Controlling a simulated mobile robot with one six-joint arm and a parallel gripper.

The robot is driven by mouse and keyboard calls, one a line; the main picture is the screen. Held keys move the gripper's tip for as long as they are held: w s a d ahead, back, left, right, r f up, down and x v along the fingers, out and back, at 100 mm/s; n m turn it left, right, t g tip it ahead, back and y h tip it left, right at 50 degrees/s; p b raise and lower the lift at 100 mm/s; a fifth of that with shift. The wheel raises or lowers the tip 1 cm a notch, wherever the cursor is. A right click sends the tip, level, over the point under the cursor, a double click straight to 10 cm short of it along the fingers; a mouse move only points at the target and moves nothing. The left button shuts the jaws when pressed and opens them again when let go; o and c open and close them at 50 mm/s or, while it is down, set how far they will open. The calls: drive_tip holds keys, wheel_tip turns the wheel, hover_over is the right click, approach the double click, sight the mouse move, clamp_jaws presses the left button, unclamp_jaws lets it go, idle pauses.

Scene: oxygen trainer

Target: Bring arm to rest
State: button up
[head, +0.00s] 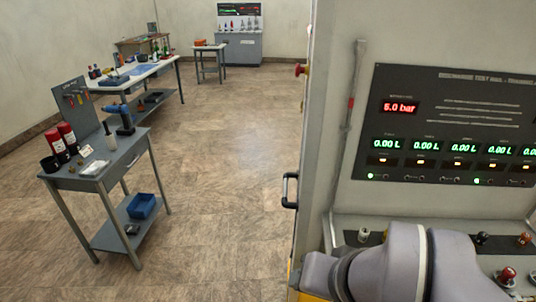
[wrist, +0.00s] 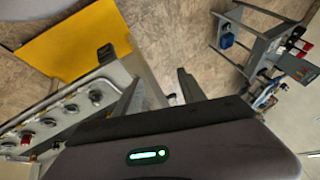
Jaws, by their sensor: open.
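My arm shows at the lower right of the head view, a grey rounded link in front of the test panel; its gripper end is out of that view. In the wrist view my gripper (wrist: 163,82) has its two fingers spread apart, with nothing seen between them. Its dark body with a green light fills the bottom of that view. The trainer's dark panel (head: 450,190) stands close, with a red 5.0 bar readout and several green 0.00 L readouts. In the wrist view the trainer's ledge with several knobs (wrist: 95,97) lies to the left of the fingers.
A yellow plate (wrist: 75,42) lies beside the ledge. The trainer's side has a black handle (head: 290,190). A grey work cart (head: 125,165) with red cans, a drill and a blue bin (head: 142,206) stands at left. Open floor (head: 225,160) lies between the cart and trainer.

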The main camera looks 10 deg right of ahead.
wheel_tip(320, 180, down, 7)
drive_tip(key=s+a+b, duration=0.1)
drive_tip(key=b, duration=0.6)
drive_tip(key=shift+y, duration=0.3)
drive_tip(key=shift+a, duration=0.15)
idle(0.5)
